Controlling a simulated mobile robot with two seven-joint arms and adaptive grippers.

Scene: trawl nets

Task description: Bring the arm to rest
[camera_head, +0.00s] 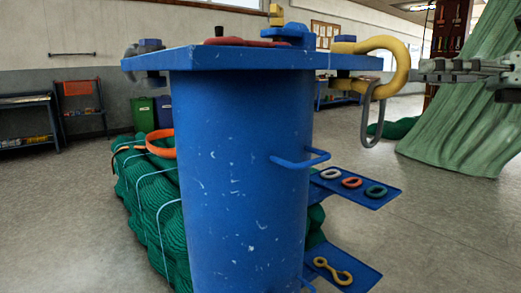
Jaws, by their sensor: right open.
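My right gripper (424,71) comes in from the right edge at the height of the blue stand's top. It is open, its fingers point left, and nothing shows between them. A gap shows between it and a thick yellow curved link (400,62) at the right end of the blue stand's top (240,58). A grey elongated ring (366,125) hangs from the yellow link. My left gripper is not in view.
The blue drum-like stand (240,170) fills the middle, with a side handle (300,160) and two low shelves, the upper one (390,199) bearing small rings. Green netting (150,195) lies behind it; more (465,125) hangs at right. Floor at lower right is clear.

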